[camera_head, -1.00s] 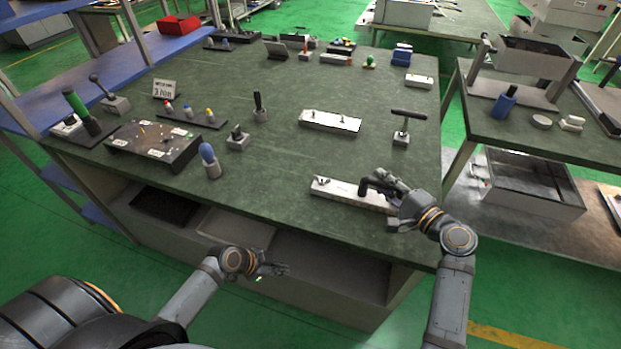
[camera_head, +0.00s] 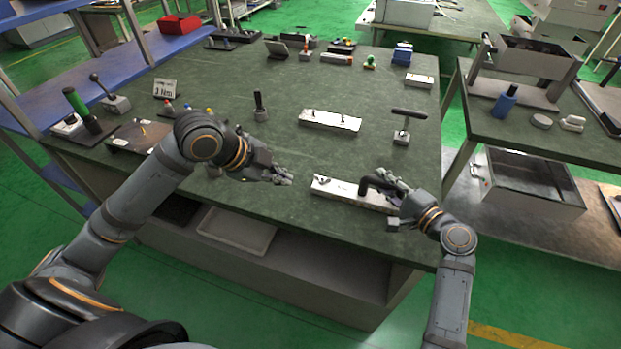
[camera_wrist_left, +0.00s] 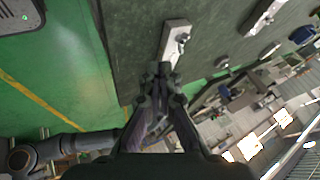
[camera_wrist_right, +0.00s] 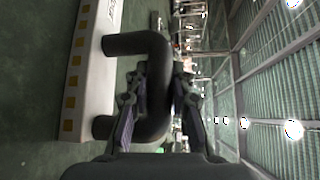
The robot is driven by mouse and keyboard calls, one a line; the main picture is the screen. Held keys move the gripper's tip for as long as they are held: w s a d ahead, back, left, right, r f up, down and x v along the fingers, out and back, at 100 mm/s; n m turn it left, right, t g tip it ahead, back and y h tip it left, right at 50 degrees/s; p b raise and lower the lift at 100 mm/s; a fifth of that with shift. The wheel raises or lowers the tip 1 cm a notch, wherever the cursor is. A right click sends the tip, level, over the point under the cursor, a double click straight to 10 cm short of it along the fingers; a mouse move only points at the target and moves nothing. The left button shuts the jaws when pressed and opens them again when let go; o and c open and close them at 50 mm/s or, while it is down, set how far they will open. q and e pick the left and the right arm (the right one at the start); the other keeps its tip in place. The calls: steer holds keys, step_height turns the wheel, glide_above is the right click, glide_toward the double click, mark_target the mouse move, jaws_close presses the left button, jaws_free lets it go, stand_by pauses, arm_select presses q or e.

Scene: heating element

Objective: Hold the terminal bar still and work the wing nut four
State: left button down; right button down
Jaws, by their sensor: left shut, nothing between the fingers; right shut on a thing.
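A white terminal bar (camera_head: 340,190) lies on the green bench top near its front right edge. A small wing nut (camera_head: 323,181) stands on its left part; it also shows in the left wrist view (camera_wrist_left: 183,38). A dark, bent handle (camera_head: 368,183) rises from the bar's right part. My right gripper (camera_head: 388,182) is shut on this handle; in the right wrist view the handle (camera_wrist_right: 130,43) passes between the fingers. My left gripper (camera_head: 287,178) is shut and empty, a short way left of the bar's wing-nut end, apart from it.
A second white bar (camera_head: 330,120) with two small posts lies farther back. A T-handled tool (camera_head: 403,125) stands to its right. A small dark-handled block (camera_head: 260,106) stands left of the second bar. My left arm covers part of the dark board (camera_head: 125,138) at the left.

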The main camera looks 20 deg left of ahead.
arm_select(q)
glide_toward(319, 184)
steer(key=f, duration=0.1)
steer(key=s+d+f, duration=0.1)
steer(key=f, duration=0.1)
steer(key=d+f, duration=0.1)
steer(key=shift+s+d+f, duration=0.15)
steer(key=shift+f, duration=0.1)
steer(key=shift+w+r, duration=0.1)
steer(key=shift+w, duration=1.85)
steer(key=shift+w+a+m+g+h, duration=0.1)
steer(key=shift+a+m+g+h, duration=0.25)
steer(key=shift+m, duration=0.45)
steer(key=shift+m+g+h, duration=0.35)
steer(key=shift+m, duration=0.25)
